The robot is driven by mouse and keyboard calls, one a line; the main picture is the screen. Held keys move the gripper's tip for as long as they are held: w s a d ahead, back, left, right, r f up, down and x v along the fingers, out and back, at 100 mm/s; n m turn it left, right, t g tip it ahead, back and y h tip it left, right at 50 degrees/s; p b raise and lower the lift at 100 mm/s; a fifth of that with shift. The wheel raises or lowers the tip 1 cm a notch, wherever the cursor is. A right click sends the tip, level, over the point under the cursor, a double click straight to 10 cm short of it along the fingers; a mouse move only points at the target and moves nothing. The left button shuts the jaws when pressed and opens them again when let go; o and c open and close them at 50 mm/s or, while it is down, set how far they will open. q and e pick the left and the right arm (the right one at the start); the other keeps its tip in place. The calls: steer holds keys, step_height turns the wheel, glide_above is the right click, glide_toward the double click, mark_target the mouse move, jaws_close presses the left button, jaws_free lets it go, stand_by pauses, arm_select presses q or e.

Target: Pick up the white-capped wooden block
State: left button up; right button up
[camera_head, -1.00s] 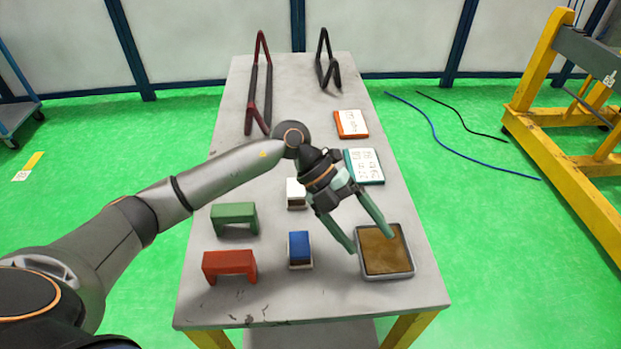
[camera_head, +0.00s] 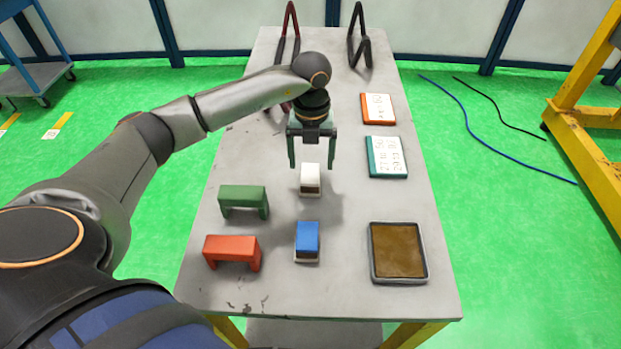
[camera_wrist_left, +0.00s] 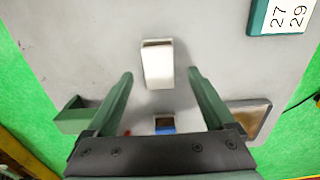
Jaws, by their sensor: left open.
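The white-capped wooden block (camera_head: 310,179) stands on the grey table, behind the blue-capped block (camera_head: 307,241). In the left wrist view the white-capped block (camera_wrist_left: 157,64) lies ahead of and between the two finger lines. My left gripper (camera_head: 312,166) is open and empty, pointing down, with its fingertips to either side of the block in the head view. In the left wrist view the open fingers (camera_wrist_left: 159,75) show no contact with the block. The height of the fingertips over the table is hard to tell. My right gripper is not in view.
A green bracket (camera_head: 243,196) and a red bracket (camera_head: 232,248) stand to the left. A brown-filled tray (camera_head: 398,252) is at the front right. A teal-edged card (camera_head: 386,157) and an orange-edged card (camera_head: 377,109) lie farther back. The table between blocks and tray is clear.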

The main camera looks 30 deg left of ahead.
mark_target(310, 173)
arm_select(q)
step_height(310, 173, down, 5)
steer(key=shift+s+f, duration=0.1)
steer(key=shift+s, duration=0.05)
steer(key=shift+c, duration=0.3)
jaws_close()
stand_by(0.5)
